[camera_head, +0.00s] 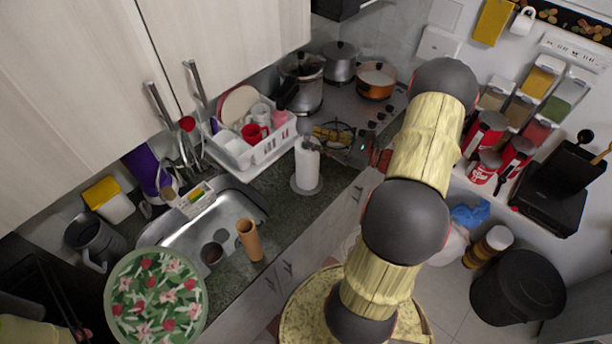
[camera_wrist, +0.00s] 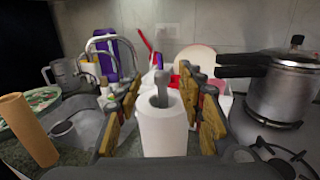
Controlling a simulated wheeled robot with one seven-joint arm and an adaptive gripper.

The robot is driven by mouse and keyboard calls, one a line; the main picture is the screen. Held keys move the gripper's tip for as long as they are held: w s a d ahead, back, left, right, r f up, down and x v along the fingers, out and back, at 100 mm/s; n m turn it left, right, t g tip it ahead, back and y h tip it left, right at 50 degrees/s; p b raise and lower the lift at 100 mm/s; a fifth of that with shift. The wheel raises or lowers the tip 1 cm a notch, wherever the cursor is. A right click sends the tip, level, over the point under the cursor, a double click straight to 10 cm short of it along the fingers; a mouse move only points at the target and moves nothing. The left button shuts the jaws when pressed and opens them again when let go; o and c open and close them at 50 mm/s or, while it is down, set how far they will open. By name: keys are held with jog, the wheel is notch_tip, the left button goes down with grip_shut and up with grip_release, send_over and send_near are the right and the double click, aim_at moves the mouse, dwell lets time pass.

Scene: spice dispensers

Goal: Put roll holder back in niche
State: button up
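The roll holder (camera_head: 307,185) stands upright on the dark counter, with a grey round base, a grey top and a white paper roll around it. In the wrist view, the white roll (camera_wrist: 163,132) is upright in the middle, with the holder's grey post (camera_wrist: 161,88) sticking out of its top. My gripper (camera_wrist: 164,95) is open, with one finger on each side of the roll in that view. I see gaps between the fingers and the roll; contact is not visible. In the head view the gripper is small, right of the roll. I cannot identify the niche.
A white dish rack (camera_head: 262,150) with cups stands behind the roll. A pressure cooker (camera_head: 302,90) and other pots sit on the stove. The sink (camera_head: 215,222) and a brown cardboard tube (camera_head: 249,240) are to the left. Little counter is free around the holder.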

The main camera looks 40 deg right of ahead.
aim_at(307, 134)
jog(key=x, duration=0.4)
jog(key=shift+w+d+r, duration=0.1)
jog(key=shift+w, duration=0.05)
jog(key=shift+c, duration=0.6)
jog(key=c, duration=0.8)
grip_shut()
